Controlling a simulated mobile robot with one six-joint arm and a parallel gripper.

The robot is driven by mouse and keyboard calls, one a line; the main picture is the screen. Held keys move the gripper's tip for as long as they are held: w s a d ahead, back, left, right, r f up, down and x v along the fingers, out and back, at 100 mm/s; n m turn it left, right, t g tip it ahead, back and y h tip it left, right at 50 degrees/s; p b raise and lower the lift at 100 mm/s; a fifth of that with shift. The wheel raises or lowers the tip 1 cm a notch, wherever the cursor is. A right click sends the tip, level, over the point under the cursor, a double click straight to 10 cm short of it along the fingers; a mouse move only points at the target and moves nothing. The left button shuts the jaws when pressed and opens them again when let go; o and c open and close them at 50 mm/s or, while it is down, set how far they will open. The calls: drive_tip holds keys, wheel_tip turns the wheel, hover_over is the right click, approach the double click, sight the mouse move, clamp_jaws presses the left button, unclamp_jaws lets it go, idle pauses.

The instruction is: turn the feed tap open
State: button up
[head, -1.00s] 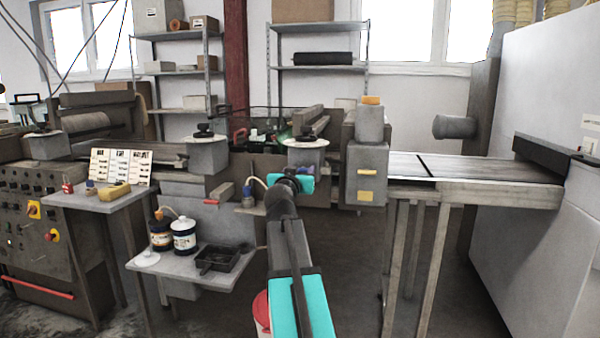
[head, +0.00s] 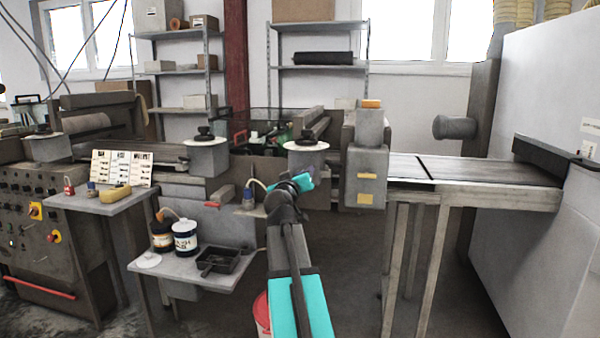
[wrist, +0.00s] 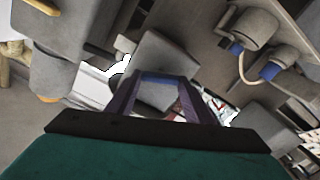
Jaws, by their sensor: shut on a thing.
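My gripper (head: 305,172) is at the machine's front, below a round white disc with a black knob; my own wrist hides much of it in the head view. In the wrist view, my gripper (wrist: 162,88) has its two purple fingers on either side of a blue bar, which looks like the handle of the feed tap (wrist: 162,76). The fingers are shut on it. A grey block lies right behind the bar. The tap cannot be made out in the head view, and its exact angle is unclear.
A pale hose with blue fittings (wrist: 270,71) runs close beside the gripper on the right in the wrist view. A grey box unit (head: 366,178) stands just right of the gripper. A low shelf (head: 190,270) with two jars and a black tray is left of my arm.

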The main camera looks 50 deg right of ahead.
drive_tip(key=shift+f+n+p, duration=0.15)
drive_tip(key=shift+n+p, duration=3.75)
drive_tip(key=shift+n, duration=2.7)
drive_tip(key=o, duration=1.1)
drive_tip(key=shift+c, duration=0.2)
drive_tip(key=shift+a, duration=0.1)
